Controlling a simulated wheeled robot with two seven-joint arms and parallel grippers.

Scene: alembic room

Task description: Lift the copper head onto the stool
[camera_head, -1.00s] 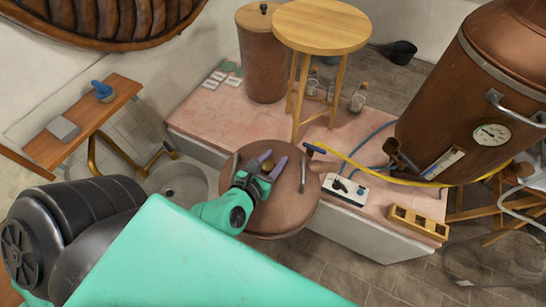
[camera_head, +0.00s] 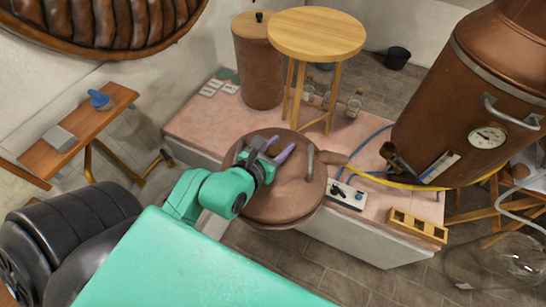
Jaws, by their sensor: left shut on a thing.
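The copper head (camera_head: 292,207), a broad round lid-like piece with handles and a spout to the right, is in the middle of the view. My left gripper (camera_head: 271,154) is over its top with purple fingers, shut on the head. The exact grip point is partly hidden by the gripper. The head overlaps the front edge of the pink platform in the picture, and I cannot tell its height. The round wooden stool (camera_head: 318,34) stands upright behind it, with a bare seat. My right gripper is out of view.
A lidded copper drum (camera_head: 258,70) stands left of the stool. Glass bottles (camera_head: 353,103) are by its legs. The large copper still (camera_head: 455,100) is at right. A white switch box (camera_head: 347,195) and yellow block (camera_head: 417,226) lie on the pink platform (camera_head: 200,130).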

